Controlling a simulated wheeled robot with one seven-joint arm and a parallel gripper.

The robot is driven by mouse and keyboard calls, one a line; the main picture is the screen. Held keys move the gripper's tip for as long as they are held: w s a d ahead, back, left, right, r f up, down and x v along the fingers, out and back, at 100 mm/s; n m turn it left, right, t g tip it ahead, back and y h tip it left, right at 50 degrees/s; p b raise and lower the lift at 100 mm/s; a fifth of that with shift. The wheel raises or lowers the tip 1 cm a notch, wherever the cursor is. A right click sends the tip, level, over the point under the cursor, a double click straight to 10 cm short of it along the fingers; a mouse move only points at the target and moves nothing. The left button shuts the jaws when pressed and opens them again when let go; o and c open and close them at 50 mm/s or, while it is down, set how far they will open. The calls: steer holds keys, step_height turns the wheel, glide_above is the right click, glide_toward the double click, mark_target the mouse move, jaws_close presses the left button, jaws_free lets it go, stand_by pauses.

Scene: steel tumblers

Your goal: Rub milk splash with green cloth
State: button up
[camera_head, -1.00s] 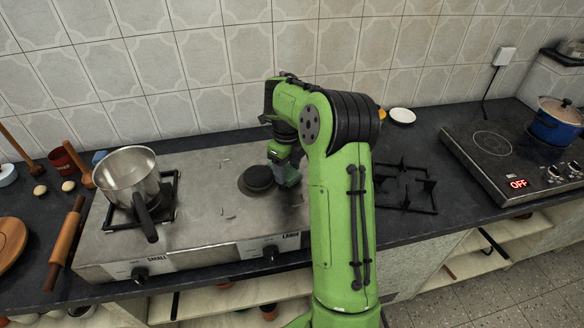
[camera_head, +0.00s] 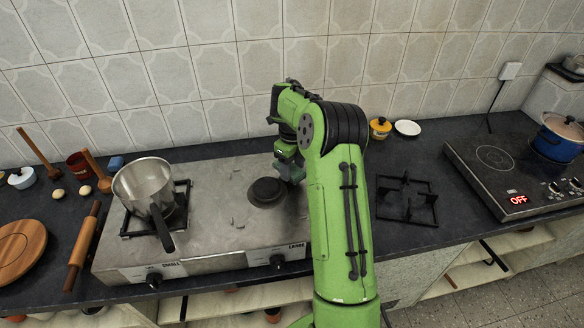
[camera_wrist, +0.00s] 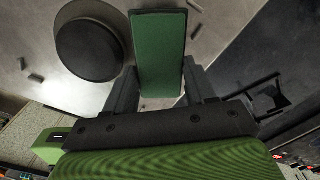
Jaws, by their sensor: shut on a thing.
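The green cloth (camera_wrist: 158,48) is a flat, block-like green piece between the fingers of my gripper (camera_wrist: 160,88) in the wrist view. My gripper is shut on it. In the head view my gripper (camera_head: 290,168) is low over the back right of the steel stove, just beyond the round black burner (camera_head: 267,190). The burner also shows left of the cloth in the wrist view (camera_wrist: 88,50). I cannot make out the milk splash for certain in either view; my arm and the cloth hide part of the stove top. Whether the cloth touches the surface is unclear.
A steel saucepan (camera_head: 143,185) stands on the stove's left burner. Small dark bits (camera_head: 240,223) lie on the stove top. The tiled wall rises close behind.

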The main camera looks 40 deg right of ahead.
steer(key=shift+r+p, duration=1)
steer(key=shift+r, duration=0.8)
step_height(320, 180, up, 3)
steer(key=shift+r+p, duration=0.1)
steer(key=shift+p, duration=1)
